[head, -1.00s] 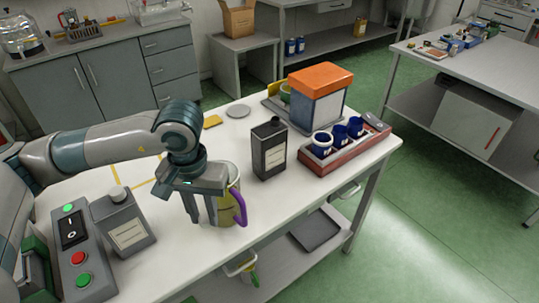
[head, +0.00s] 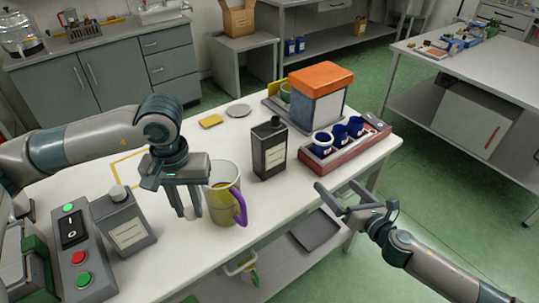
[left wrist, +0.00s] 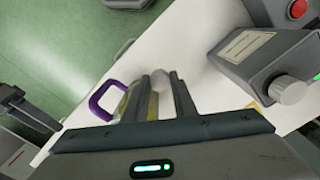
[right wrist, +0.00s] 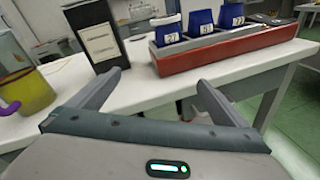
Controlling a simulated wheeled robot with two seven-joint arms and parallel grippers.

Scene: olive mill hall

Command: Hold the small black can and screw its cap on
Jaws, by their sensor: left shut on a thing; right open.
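The small black can (head: 270,150) stands upright on the white table, a pale label on its front and a dark neck on top. It also shows in the right wrist view (right wrist: 98,36). My left gripper (head: 188,211) is shut on a small whitish cap (head: 192,213), left of the can beside the yellow jug. The cap shows between its fingers in the left wrist view (left wrist: 164,80). Its details are hard to make out. My right gripper (head: 352,199) is open and empty at the table's front edge, right of and below the can.
A yellow jug (head: 222,207) with a purple handle stands between my left gripper and the can. A red tray (head: 352,156) with blue cups and an orange-topped box (head: 318,95) stand right.

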